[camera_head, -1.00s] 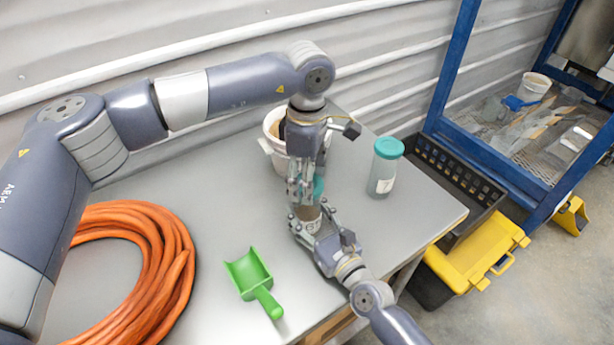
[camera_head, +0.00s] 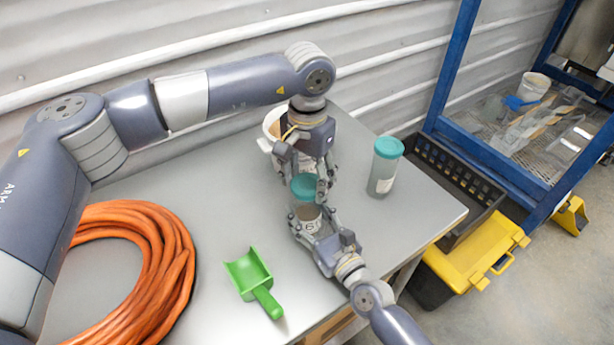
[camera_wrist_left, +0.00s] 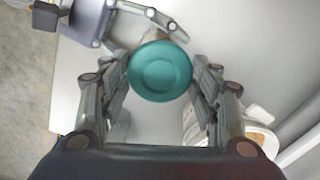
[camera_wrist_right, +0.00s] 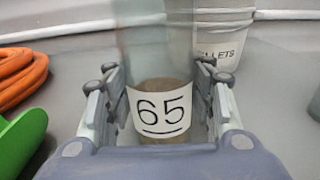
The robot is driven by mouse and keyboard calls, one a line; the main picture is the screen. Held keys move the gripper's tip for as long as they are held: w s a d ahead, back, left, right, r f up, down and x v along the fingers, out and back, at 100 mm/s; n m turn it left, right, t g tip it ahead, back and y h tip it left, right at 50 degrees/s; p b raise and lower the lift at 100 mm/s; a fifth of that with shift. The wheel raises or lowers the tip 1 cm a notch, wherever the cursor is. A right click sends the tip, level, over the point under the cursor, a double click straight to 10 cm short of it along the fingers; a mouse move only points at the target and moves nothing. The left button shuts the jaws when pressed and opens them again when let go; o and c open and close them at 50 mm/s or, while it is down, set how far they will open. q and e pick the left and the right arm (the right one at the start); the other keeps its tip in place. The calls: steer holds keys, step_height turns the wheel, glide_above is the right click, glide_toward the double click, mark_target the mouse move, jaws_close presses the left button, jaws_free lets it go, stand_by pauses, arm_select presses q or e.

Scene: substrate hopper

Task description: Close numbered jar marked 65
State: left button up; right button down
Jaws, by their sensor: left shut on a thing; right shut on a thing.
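The jar marked 65 (camera_wrist_right: 160,108) stands upright, clear, with dark contents in its lower part. My right gripper (camera_head: 307,226) is shut around its body at label height. The teal lid (camera_head: 304,187) is on top of the jar in the head view, and it fills the middle of the left wrist view (camera_wrist_left: 160,72). My left gripper (camera_head: 305,172) comes down from above and is shut on the lid's sides. Whether the lid is seated or threaded cannot be told.
A second teal-lidded jar (camera_head: 384,167) stands to the right. A white pellet bucket (camera_head: 268,145) stands behind my left gripper. A green scoop (camera_head: 252,272) and an orange hose coil (camera_head: 170,262) lie on the grey table (camera_head: 215,200). A yellow-lidded box (camera_head: 478,251) is beyond its right edge.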

arm_select(q)
steer(key=m, duration=0.2)
steer(key=shift+m, duration=0.3)
steer(key=shift+w, duration=0.1)
steer(key=o, duration=0.8)
steer(key=shift+c, duration=0.2)
steer(key=shift+r, duration=0.1)
steer(key=shift+r, duration=2.2)
steer(key=shift+c, duration=0.4)
